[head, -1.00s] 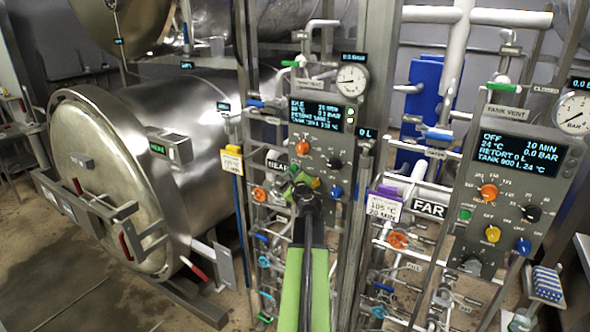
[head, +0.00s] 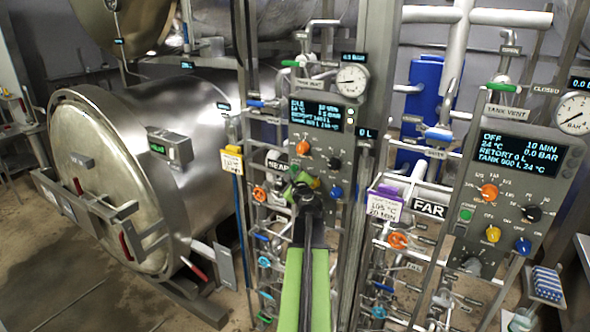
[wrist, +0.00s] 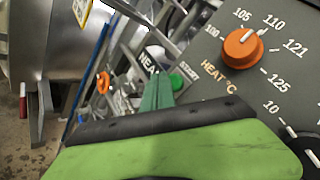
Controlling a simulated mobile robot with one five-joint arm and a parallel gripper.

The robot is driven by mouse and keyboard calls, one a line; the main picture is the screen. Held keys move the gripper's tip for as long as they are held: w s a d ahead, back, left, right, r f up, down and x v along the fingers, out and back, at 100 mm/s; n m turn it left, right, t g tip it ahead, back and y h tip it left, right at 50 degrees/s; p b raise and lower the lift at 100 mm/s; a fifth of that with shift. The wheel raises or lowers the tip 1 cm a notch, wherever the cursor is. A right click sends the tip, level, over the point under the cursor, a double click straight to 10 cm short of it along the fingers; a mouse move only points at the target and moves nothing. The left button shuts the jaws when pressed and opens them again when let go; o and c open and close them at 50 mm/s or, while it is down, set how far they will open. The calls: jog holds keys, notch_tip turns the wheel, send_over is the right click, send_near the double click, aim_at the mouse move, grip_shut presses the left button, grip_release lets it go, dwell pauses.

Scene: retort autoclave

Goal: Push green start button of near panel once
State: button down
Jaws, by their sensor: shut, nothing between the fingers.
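The near panel (head: 322,125) is a grey box with a lit display reading IDLE, in the middle of the head view. Its green start button (wrist: 178,83), beside the word START, shows in the wrist view. My gripper (head: 301,183) is shut and empty, in front of the panel's lower left part. In the wrist view its green fingertips (wrist: 158,82) are right beside the button's left edge and overlap it in the picture. I cannot tell whether they touch it.
An orange HEAT knob (wrist: 242,48) is to the right of the button in the wrist view. The far panel (head: 510,190), reading OFF, stands at the right with its own green button (head: 465,215). Pipes and valves surround the near panel. A steel retort (head: 110,180) is at the left.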

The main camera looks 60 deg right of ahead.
jog(key=shift+d, duration=0.4)
jog(key=shift+d, duration=0.65)
dwell(0.7)
jog(key=shift+a, duration=1.1)
jog(key=a, duration=0.5)
